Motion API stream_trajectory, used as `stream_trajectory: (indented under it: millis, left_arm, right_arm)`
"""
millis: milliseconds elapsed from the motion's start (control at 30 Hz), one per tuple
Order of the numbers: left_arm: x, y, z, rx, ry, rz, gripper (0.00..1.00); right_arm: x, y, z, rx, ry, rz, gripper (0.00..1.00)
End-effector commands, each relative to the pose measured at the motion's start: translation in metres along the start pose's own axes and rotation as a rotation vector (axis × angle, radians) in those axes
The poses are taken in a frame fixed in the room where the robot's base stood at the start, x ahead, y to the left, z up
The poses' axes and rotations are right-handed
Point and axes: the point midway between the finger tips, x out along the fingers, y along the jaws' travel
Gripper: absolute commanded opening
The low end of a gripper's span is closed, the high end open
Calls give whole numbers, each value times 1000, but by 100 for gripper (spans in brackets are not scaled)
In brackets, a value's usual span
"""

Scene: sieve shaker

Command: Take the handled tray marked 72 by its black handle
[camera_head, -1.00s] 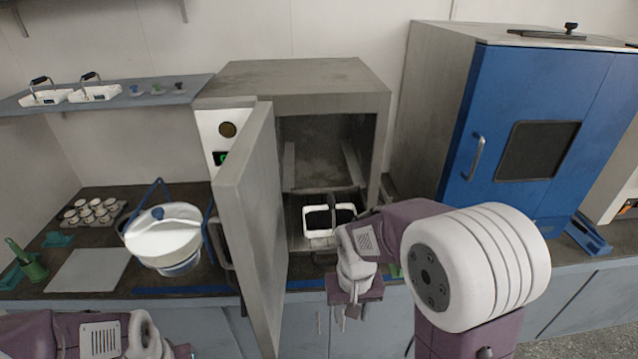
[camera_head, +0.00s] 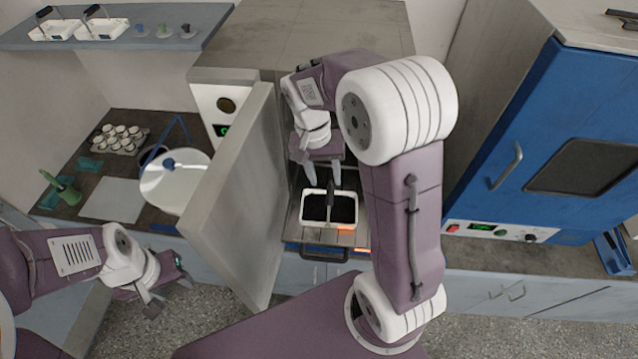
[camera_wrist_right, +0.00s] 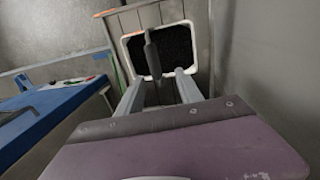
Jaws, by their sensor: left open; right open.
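A white tray (camera_head: 345,222) with dark contents and an upright black handle (camera_head: 330,190) sits at the open steel cabinet's front; no number is readable. My right gripper (camera_head: 322,180) is open just behind the tray, fingers pointing down towards it. In the right wrist view the tray (camera_wrist_right: 196,50) lies beyond the open fingers (camera_wrist_right: 158,88), and the black handle (camera_wrist_right: 151,52) rises in line with the gap between them. I cannot tell whether they touch it. My left gripper (camera_head: 170,297) is open and empty at lower left, away from the tray.
The tray rests on a slatted metal support (camera_head: 308,240). The cabinet's open door (camera_head: 245,195) stands close on the left. Two similar handled trays (camera_head: 50,32) stand on the shelf (camera_head: 170,50). A blue-fronted cabinet (camera_head: 570,120) is at right.

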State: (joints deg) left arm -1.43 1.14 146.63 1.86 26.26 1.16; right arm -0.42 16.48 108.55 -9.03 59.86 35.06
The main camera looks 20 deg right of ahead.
Motion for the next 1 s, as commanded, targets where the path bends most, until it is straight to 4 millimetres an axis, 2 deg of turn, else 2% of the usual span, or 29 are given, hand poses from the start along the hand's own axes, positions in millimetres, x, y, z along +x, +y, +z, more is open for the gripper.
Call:
stream_trajectory:
  millis: [133,333,567,700,800,1000]
  left_arm:
    - [-1,0,0,0,-1,0,45]
    - [-12,0,-1,0,0,0,45]
    - [-17,0,-1,0,-1,0,45]
    - [-32,1,-3,0,0,0,45]
    - [-32,1,-3,0,0,0,45]
    - [-31,1,-3,0,0,0,45]
  right_arm:
    - [2,0,0,0,-1,1,43]
    - [30,1,1,1,-5,2,43]
    - [43,1,2,-1,-3,2,43]
    - [67,2,8,-2,-8,4,43]
    - [84,1,7,0,-4,2,43]
    - [91,0,6,-1,0,0,43]
